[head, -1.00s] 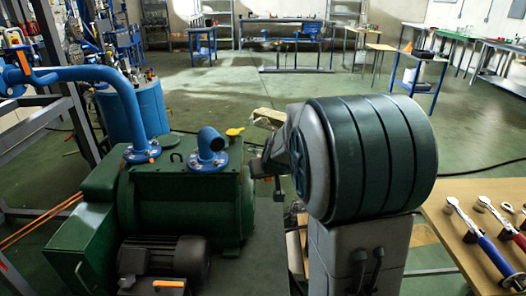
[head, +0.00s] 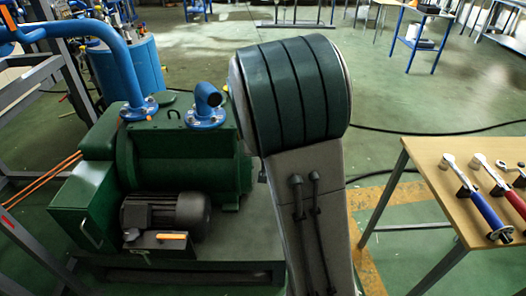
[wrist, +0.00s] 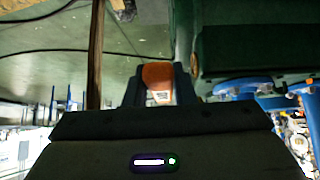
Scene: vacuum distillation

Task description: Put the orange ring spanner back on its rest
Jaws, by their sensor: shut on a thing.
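The orange piece (wrist: 158,75), which I take to be the ring spanner, shows in the wrist view between the dark fingers of my gripper (wrist: 159,88). My gripper is shut on it. Only a short orange part with a pale patch shows; the ring end and the rest of its length are hidden. In the head view my large dark arm hides the gripper and the spanner.
The wooden table (head: 438,205) holds a blue-handled tool (head: 487,213), a red-handled tool (head: 516,202) and another metal tool (head: 505,174). The green pump (head: 180,155) with blue pipes stands left of my arm. Open floor (head: 390,145) lies behind the table's left edge.

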